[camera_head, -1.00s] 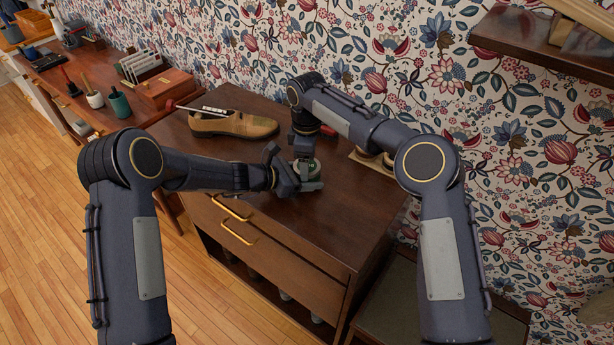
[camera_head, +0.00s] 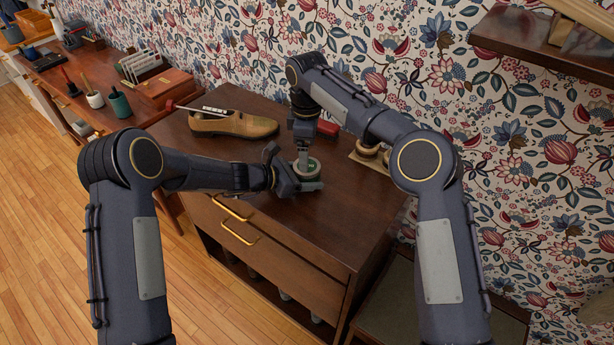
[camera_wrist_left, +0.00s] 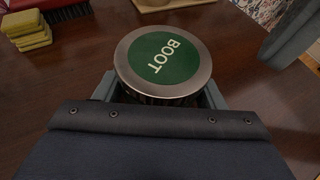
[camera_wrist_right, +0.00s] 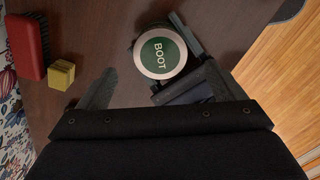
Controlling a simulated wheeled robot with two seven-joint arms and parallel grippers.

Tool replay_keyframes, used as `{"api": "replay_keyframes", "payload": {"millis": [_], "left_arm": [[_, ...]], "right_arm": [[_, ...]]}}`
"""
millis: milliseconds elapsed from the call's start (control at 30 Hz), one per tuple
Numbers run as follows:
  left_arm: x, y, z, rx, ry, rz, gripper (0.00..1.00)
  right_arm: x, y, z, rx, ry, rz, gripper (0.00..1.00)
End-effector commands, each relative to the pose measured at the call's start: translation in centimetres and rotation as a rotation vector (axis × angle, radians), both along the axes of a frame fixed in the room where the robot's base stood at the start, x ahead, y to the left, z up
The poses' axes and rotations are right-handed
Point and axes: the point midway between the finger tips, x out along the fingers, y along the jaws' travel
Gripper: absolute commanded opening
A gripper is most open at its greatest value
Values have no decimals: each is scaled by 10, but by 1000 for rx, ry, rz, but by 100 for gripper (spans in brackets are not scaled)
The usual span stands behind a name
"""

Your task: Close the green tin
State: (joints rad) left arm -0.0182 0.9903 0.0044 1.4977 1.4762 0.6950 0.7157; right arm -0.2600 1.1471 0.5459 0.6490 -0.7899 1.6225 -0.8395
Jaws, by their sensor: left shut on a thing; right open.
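The green tin (camera_head: 306,170) stands upright on the brown cabinet top. Its round lid, silver-rimmed with a green face reading BOOT, sits on top in the left wrist view (camera_wrist_left: 164,62) and the right wrist view (camera_wrist_right: 160,52). The lid looks level, but I cannot tell whether it is fully seated.
A tan shoe (camera_head: 233,124) lies at the back left of the cabinet top (camera_head: 345,215). A wooden tray (camera_head: 370,162) with round items is at the right.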

Motion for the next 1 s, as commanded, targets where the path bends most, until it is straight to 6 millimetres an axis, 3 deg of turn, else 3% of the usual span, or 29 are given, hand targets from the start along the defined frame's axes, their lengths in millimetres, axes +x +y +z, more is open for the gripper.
{"api": "replay_keyframes", "payload": {"millis": [200, 567, 867, 1000], "left_arm": [[0, 0, 0, -1, 0, 0, 0], [0, 0, 0, -1, 0, 0, 0], [0, 0, 0, -1, 0, 0, 0], [0, 0, 0, -1, 0, 0, 0]], "right_arm": [[0, 0, 2, 1, -1, 11, 86], [0, 0, 34, 1, 0, 288, 86], [0, 0, 34, 0, 1, 294, 86], [0, -1, 24, -1, 4, 293, 86]]}}
